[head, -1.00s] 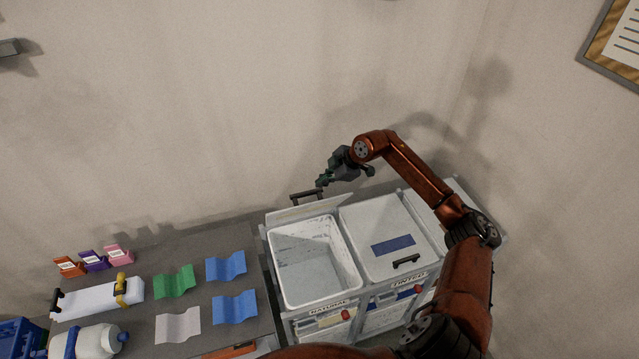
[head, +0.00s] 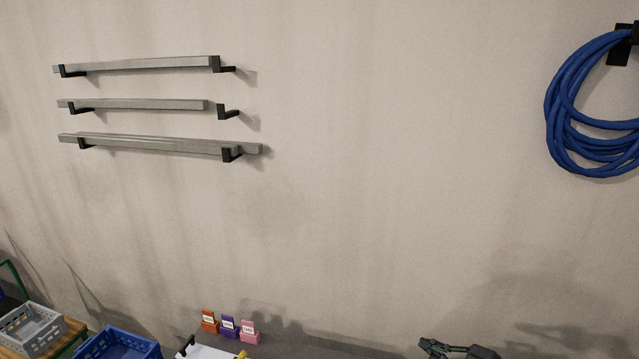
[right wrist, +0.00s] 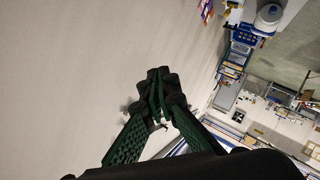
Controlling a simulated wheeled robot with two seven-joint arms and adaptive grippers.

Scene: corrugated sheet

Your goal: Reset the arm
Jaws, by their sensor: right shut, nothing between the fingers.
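My right gripper (head: 432,346) shows at the bottom edge of the head view, right of centre, in front of the wall. Its arm is mostly below the frame. In the right wrist view the green fingers of the right gripper (right wrist: 158,85) meet at their tips, shut with nothing between them. They are clear of any object, with the pale wall beyond. My left gripper is in neither view now.
Metal bars (head: 150,105) sit on brackets on the wall. A blue hose (head: 565,120) hangs at the right. Small orange, purple and pink cards (head: 229,327) stand at the back of the bench. A blue crate (head: 118,345) and a grey crate (head: 32,330) are lower left.

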